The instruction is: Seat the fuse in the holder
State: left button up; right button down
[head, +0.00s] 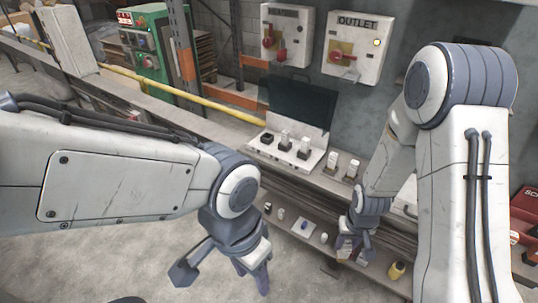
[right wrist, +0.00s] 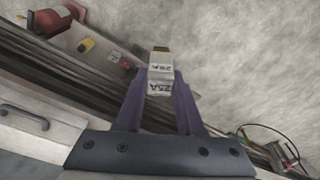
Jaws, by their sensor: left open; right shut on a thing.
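My right gripper (right wrist: 160,85) is shut on a white fuse (right wrist: 162,72) marked 25A, with a brass-coloured end, in the right wrist view. In the head view my right gripper (head: 352,243) hangs low in front of the bench, apart from the holders; the fuse there is too small to make out clearly. A light-coloured holder panel (head: 262,148) stands on the bench, with several dark holder bases, some bearing white blocks. The leftmost dark base (head: 267,138) appears empty. My left gripper (head: 224,275) is open and empty over the floor at lower middle.
Two white pieces (head: 342,166) stand on the bench right of the panel. Small items, including a yellow one (head: 397,270), lie on the lower shelf. An OUTLET switch box (head: 357,47) hangs on the wall. The floor at lower left is clear.

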aim_at(267, 140)
jog(key=u, duration=0.95)
jog(key=i, duration=1.6)
jog(key=z, duration=0.3)
